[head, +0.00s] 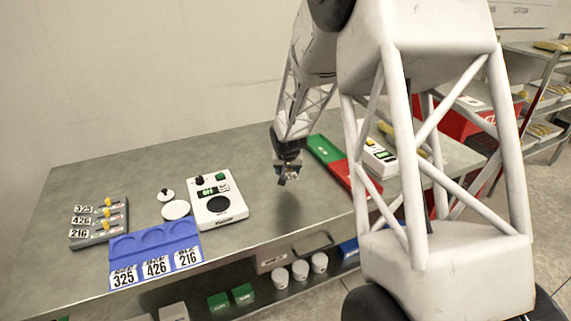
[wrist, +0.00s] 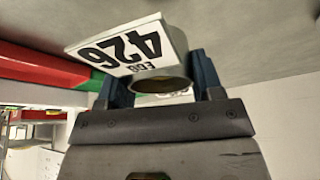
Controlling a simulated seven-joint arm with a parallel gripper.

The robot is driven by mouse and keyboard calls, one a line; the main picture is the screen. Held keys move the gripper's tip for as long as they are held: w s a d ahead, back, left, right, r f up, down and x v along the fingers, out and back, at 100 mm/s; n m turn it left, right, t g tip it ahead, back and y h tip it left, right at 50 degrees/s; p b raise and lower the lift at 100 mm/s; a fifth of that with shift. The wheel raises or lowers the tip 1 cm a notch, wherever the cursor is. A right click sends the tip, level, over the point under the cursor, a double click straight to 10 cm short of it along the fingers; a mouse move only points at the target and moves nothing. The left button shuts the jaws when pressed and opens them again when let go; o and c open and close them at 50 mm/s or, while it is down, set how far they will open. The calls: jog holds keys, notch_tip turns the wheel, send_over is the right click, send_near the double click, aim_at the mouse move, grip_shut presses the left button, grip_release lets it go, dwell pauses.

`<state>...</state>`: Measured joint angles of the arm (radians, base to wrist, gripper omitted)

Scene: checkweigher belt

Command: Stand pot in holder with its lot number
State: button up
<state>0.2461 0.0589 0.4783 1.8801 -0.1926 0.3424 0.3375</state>
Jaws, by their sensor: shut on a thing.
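My gripper (head: 287,174) is above the steel table, right of the middle. In the wrist view, my gripper (wrist: 160,82) is shut on a pale pot (wrist: 178,45) between its two blue-grey fingers. The pot carries a white label plate (wrist: 122,48) reading 426, upside down in that view. In the head view the held pot is small and its label cannot be read. A blue holder (head: 122,247) lies at the table's front left. It has three round recesses, which look empty, and front labels 325, 426 and 216 from left to right.
A white weigher (head: 211,209) with a dark round plate stands right of the holder. White discs (head: 175,210) lie between them. A grey rack (head: 101,237) with 325, 426 and 216 labels is at far left. A green and red strip (head: 326,150) and another white device (head: 379,160) are right.

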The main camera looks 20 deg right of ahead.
jog(key=shift+s+a+r, duration=0.1)
jog(key=shift+s+a, duration=0.15)
jog(key=shift+s, duration=0.65)
dwell(0.3)
